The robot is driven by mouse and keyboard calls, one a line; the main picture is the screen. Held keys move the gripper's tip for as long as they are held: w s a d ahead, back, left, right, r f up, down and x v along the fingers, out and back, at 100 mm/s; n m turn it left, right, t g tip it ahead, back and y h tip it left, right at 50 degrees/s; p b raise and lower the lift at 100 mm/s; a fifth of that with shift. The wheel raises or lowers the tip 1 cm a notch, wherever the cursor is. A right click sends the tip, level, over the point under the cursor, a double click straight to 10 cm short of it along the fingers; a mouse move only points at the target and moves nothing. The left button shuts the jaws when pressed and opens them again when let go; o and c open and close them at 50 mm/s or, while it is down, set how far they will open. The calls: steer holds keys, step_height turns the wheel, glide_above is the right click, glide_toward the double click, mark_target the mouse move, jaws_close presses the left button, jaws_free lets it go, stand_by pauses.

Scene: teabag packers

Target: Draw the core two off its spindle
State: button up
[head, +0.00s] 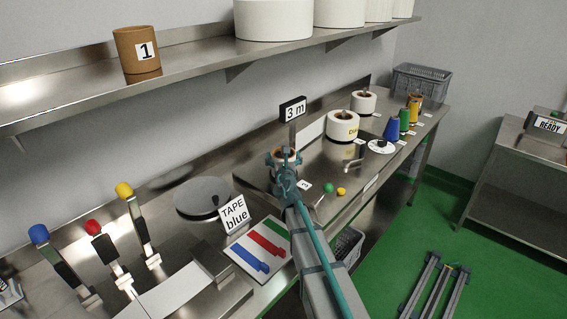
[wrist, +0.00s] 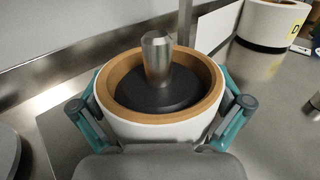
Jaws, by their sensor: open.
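Core two (wrist: 160,116) is a short brown cardboard ring with a white outer band, seen from above in the wrist view. It sits around a metal spindle (wrist: 157,62) that rises from a black hub inside it. In the head view the core (head: 287,152) is small and mostly hidden by my gripper (head: 283,166). A small card marked 2 (head: 304,186) lies beside it. My gripper is open, with one teal finger on the left and one on the right of the core. The fingertips are hidden behind the core, so I cannot tell whether they touch it.
A "3 m" sign (head: 293,110) stands behind the spindle. White rolls (head: 343,125), coloured cones (head: 392,130) and green and yellow balls (head: 328,187) are to the right. A core marked 1 (head: 137,50) stands on the shelf (head: 200,66) above. A "TAPE blue" sign (head: 233,212) is at the left.

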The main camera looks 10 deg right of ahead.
steer(key=shift+c, duration=0.3)
steer(key=c, duration=0.8)
steer(key=shift+o, duration=0.2)
step_height(320, 180, up, 10)
steer(key=p, duration=0.5)
steer(key=shift+f, duration=0.2)
steer(key=shift+r+p, duration=1.65)
steer(key=shift+r, duration=0.1)
